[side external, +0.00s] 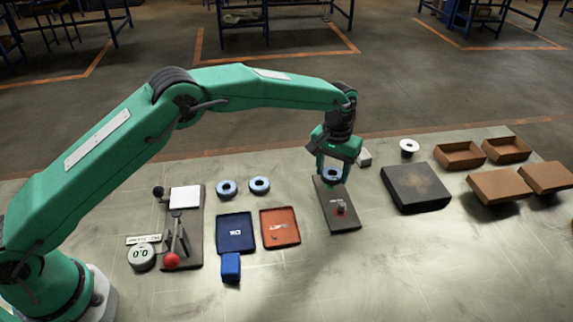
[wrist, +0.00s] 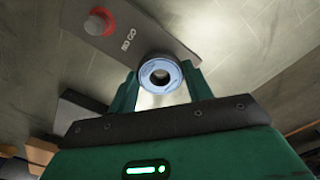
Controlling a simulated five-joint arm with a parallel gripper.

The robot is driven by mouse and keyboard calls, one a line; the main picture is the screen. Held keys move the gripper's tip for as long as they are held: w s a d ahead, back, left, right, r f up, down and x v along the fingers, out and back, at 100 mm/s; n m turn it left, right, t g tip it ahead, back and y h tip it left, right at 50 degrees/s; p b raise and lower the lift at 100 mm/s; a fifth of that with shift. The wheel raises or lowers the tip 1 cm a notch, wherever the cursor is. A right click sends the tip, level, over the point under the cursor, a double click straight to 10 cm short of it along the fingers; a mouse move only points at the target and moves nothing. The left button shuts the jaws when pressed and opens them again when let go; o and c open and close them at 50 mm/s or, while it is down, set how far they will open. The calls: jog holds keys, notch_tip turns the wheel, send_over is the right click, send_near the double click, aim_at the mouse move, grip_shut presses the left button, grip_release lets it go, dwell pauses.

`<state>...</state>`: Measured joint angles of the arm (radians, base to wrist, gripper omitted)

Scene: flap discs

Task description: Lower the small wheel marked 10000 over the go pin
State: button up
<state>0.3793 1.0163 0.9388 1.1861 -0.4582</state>
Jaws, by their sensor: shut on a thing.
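My gripper (side external: 333,172) is shut on a small blue-grey wheel (side external: 331,176), held flat at the far end of a dark gauge plate (side external: 347,222). In the wrist view the wheel (wrist: 147,68) sits between the two green fingers, its centre hole facing the camera; its marking is too small to read. The plate (wrist: 180,42) there carries "NO GO" lettering beside a red-based pin (wrist: 100,21), which also shows in the side view (side external: 341,209). I cannot make out the go pin for certain, or whether the wheel is around it or above it.
Two similar wheels (side external: 227,188) (side external: 260,185) lie behind a blue tray (side external: 235,233) and an orange-red tray (side external: 280,229). A lever fixture (side external: 195,232) stands left. A dark box (side external: 415,187), a white disc (side external: 409,146) and cardboard trays (side external: 502,187) lie right. The front table is clear.

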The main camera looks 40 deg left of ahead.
jog(key=o, duration=1.1)
jog(key=shift+c, duration=0.2)
jog(key=shift+o, duration=0.5)
jog(key=shift+f, duration=0.1)
jog(key=shift+o, duration=0.8)
notch_tip(320, 180, up, 8)
jog(key=shift+f, duration=0.2)
